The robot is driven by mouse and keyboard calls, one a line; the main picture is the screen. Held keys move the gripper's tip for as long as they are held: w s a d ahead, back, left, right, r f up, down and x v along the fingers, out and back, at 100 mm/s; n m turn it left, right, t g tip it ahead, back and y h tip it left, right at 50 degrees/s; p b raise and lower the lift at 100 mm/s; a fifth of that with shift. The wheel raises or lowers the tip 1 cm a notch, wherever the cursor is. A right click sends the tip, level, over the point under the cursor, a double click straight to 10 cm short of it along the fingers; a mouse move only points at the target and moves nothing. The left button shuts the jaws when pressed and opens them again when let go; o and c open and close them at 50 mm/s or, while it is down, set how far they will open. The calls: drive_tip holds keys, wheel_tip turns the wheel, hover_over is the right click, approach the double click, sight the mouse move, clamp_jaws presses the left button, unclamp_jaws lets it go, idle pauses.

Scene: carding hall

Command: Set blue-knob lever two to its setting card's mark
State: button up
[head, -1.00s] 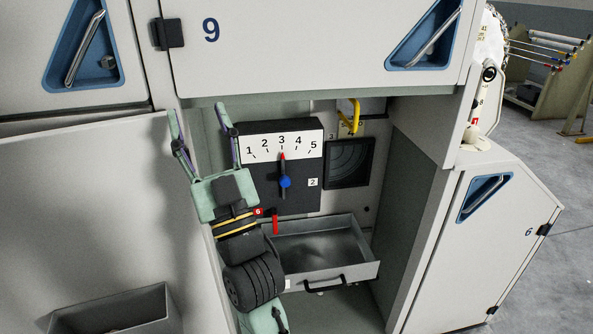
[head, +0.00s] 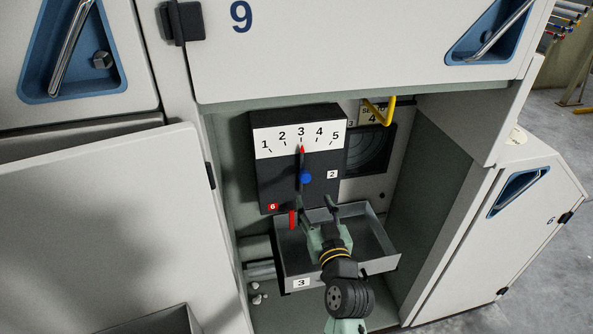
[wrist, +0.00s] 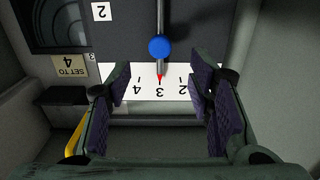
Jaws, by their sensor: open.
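The blue-knob lever (head: 305,178) is on a dark box with label 2; its red tip points at 3 on the white 1-to-5 scale (head: 270,141). In the wrist view the lever (wrist: 160,47) appears upside down, with its tip at 3. The setting card (head: 372,117) behind the box is partly covered by a yellow handle; in the wrist view the card (wrist: 70,66) reads "SET TO 4". My gripper (head: 317,203) is open and empty, just below the blue knob in the head view. In the wrist view its fingers (wrist: 160,88) stand either side of the lever tip, apart from it.
A red lever (head: 292,219) with label 6 hangs at the box's lower left. An open grey drawer (head: 386,262) sits below, behind my gripper. The yellow handle (head: 379,112) hangs at the upper right. Bay walls close in on both sides.

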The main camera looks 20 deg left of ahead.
sight(306, 180)
drive_tip(key=p+x, duration=0.3)
drive_tip(key=x, duration=0.6)
drive_tip(key=shift+w+a+r, duration=0.15)
drive_tip(key=shift+w+a, duration=0.35)
drive_tip(key=shift+w, duration=0.15)
clamp_jaws()
